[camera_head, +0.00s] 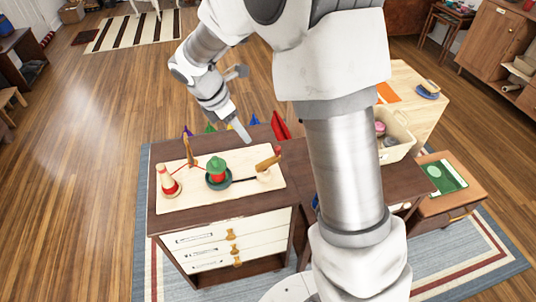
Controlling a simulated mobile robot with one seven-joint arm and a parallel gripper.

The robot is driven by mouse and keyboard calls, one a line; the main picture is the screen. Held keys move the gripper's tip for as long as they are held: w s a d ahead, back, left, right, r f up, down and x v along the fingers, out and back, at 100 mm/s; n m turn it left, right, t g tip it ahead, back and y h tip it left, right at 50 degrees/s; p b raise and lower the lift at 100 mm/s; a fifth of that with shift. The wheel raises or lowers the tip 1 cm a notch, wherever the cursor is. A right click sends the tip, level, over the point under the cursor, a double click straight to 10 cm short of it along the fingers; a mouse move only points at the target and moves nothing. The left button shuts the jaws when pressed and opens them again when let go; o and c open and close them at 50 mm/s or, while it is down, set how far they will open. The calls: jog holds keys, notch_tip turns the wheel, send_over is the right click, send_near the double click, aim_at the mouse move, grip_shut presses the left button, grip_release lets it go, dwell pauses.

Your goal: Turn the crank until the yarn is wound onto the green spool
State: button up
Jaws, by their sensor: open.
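A cream board (197,200) lies on top of a brown dresser and carries the winding device. A green spool (216,161) with a red band around its middle stands on a dark green base near the board's centre. A cone (168,180) with red and cream bands stands at the left, and a thin red strand of yarn runs from it past a wooden post (189,153). The wooden crank (267,163) with a red tip is at the right of the board. My gripper (242,132) is open above the back edge, apart from the crank; its fingers are small in view.
Several small coloured pennant-like pieces (254,119) and a red object (280,125) stand behind the board. A cream bin (397,149) stands to the right, partly behind my arm. Drawers with wooden knobs (231,235) face forward. The floor at left is open.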

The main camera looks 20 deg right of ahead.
aim_at(264, 162)
jog(key=b+x, duration=0.3)
jog(key=x, duration=1.5)
grip_shut()
